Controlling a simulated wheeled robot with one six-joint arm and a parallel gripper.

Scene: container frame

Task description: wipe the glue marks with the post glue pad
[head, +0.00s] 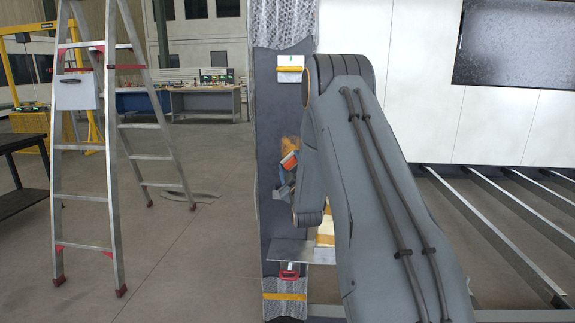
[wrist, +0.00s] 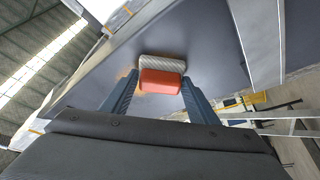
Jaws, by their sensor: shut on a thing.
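The dark post (head: 275,210) stands upright in the middle of the head view, and its dark face (wrist: 220,45) fills much of the wrist view. An orange-brown glue mark (head: 289,144) is on the post just above the pad; some of it shows beside the pad in the wrist view (wrist: 127,72). My gripper (wrist: 159,82) is shut on the post glue pad (wrist: 162,82), which has an orange-red back and a pale ribbed front. The pad (head: 289,160) is at the post face; whether it touches is unclear. My arm hides part of the post.
A white holder with a yellow bar (head: 290,68) is on the upper post. A metal shelf (head: 285,252) and a red-handled item (head: 289,272) are low down. A stepladder (head: 108,150) stands left; metal rails (head: 500,205) lie right. Floor between ladder and post is clear.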

